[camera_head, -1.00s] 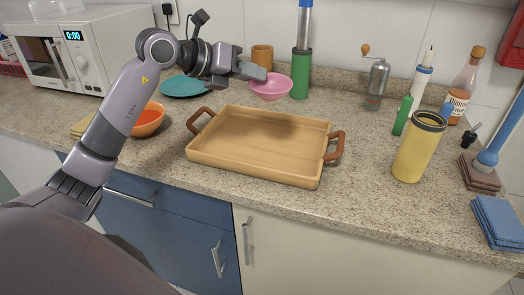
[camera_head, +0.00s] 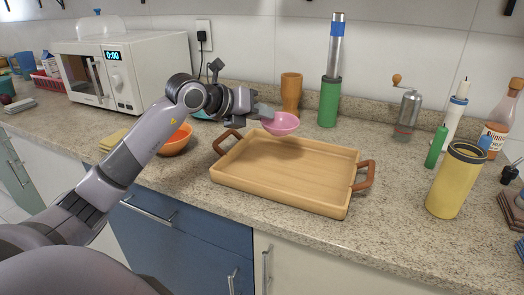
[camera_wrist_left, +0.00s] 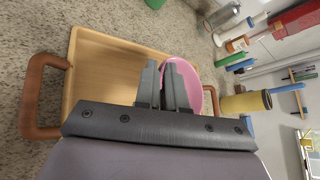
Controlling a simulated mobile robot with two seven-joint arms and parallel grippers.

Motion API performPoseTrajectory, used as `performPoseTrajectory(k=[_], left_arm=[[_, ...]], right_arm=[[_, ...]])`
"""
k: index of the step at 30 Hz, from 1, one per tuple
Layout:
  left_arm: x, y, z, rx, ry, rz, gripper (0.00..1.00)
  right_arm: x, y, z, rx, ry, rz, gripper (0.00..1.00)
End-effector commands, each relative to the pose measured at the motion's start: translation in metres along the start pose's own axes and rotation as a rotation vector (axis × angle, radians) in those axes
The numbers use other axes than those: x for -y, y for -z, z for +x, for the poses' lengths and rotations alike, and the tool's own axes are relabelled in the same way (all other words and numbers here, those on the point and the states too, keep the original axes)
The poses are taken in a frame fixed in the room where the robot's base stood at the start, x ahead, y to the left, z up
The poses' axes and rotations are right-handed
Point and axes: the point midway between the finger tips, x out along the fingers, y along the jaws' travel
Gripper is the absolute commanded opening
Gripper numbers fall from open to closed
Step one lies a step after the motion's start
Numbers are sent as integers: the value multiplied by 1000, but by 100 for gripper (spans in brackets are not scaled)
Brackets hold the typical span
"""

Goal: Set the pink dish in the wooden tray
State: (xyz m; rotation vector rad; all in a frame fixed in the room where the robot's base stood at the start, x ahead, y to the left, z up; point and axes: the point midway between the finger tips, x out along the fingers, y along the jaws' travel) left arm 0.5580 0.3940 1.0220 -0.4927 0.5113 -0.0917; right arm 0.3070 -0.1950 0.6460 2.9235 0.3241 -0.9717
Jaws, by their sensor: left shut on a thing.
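The pink dish (camera_head: 283,125) is a small round bowl at the back edge of the wooden tray in the head view. My left gripper (camera_head: 262,110) is shut on its left rim. In the left wrist view the fingers (camera_wrist_left: 168,84) overlap the pink dish (camera_wrist_left: 193,77), and the tray lies below and behind it. The wooden tray (camera_head: 285,173) is empty, with a brown handle at each end. Whether the dish touches the tray's back rim cannot be told. My right gripper is not in view.
An orange bowl (camera_head: 176,142) sits left of the tray, partly behind my left arm. A green cylinder (camera_head: 328,102) and a wooden cup (camera_head: 291,92) stand behind the dish. A yellow canister (camera_head: 455,182) stands to the right. The counter in front of the tray is clear.

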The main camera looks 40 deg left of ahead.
Motion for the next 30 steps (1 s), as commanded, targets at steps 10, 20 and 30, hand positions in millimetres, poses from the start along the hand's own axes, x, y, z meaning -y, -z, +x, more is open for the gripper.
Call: performPoseTrajectory(k=[10, 20, 30], left_arm=[[-23, 38, 22, 1, 2, -2, 0], [-42, 69, 40, 0, 1, -2, 0], [-44, 71, 41, 0, 0, 0, 36]], right_arm=[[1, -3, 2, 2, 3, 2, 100], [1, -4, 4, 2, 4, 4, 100], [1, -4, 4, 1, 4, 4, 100]])
